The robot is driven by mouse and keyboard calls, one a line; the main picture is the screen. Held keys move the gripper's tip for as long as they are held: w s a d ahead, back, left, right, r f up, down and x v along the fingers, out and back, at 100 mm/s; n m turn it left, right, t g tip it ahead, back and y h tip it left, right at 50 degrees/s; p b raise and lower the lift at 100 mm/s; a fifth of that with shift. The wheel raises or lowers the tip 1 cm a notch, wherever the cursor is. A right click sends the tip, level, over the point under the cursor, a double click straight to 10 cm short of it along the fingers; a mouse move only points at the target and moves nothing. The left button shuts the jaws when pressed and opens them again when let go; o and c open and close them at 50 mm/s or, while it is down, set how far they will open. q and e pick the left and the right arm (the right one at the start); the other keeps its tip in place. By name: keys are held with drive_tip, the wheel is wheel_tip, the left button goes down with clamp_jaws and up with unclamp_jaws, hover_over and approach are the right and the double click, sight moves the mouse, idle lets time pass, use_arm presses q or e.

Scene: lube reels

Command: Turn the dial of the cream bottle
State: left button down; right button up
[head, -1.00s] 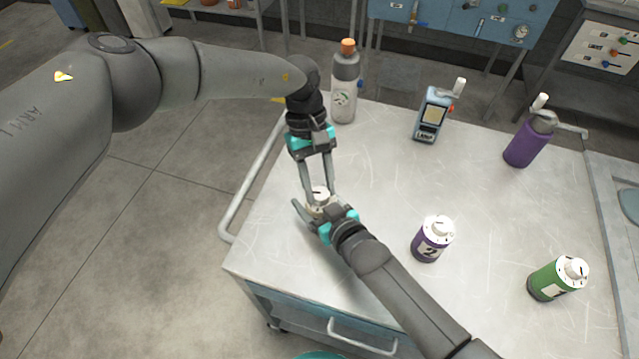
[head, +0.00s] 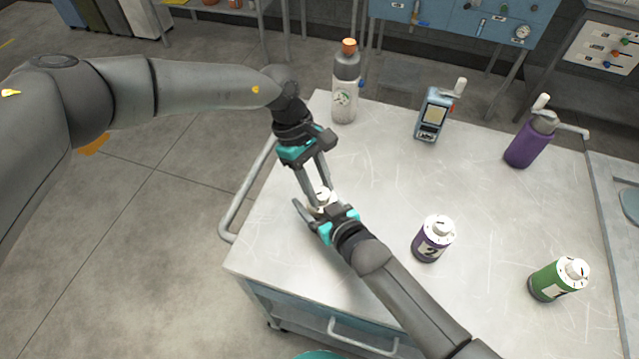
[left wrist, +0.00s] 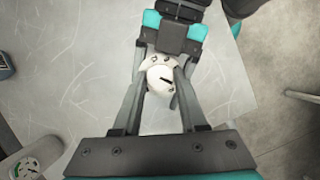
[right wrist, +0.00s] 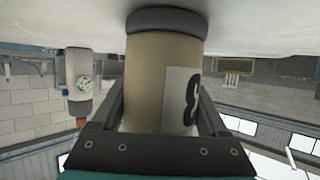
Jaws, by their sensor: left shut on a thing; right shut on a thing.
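The cream bottle (right wrist: 150,75) fills the middle of the right wrist view, with a white label bearing a black 3. In the head view only its white top (head: 321,195) shows between the grippers. My right gripper (head: 318,217) is shut around the bottle's body from the front. My left gripper (head: 316,190) comes from above, with its fingers shut on the white dial (left wrist: 162,78). The left wrist view shows the dial with a dark pointer mark between the fingertips. The bottle's lower body is hidden in the head view.
A purple bottle with a white dial (head: 433,238) and a green one (head: 558,279) stand to the right on the metal cart top (head: 390,190). A grey bottle (head: 345,90), a handheld device (head: 433,115) and a purple pump bottle (head: 531,140) stand farther back.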

use_arm(q)
drive_tip(key=n+t, duration=0.1)
drive_tip(key=n, duration=0.1)
drive_tip(key=n+t+h, duration=0.1)
drive_tip(key=n, duration=0.2)
drive_tip(key=shift+s+a+n, duration=0.1)
drive_tip(key=shift+s+n, duration=0.05)
drive_tip(key=shift+n, duration=0.15)
idle(0.4)
drive_tip(key=shift+c, duration=2.2)
unclamp_jaws()
drive_tip(key=shift+s, duration=0.1)
drive_tip(key=m, duration=0.1)
drive_tip(key=m+g, duration=0.1)
drive_tip(key=m, duration=0.1)
drive_tip(key=m+g+y, duration=0.1)
drive_tip(key=m, duration=0.1)
drive_tip(key=shift+w, duration=0.25)
drive_tip(key=m, duration=0.2)
drive_tip(key=m+y, duration=0.1)
drive_tip(key=m, duration=0.1)
drive_tip(key=m+g, duration=0.1)
drive_tip(key=shift+w+d+m+y, duration=0.1)
drive_tip(key=shift+d+m+y, duration=0.2)
drive_tip(key=shift+m, duration=0.1)
drive_tip(key=v, duration=1.2)
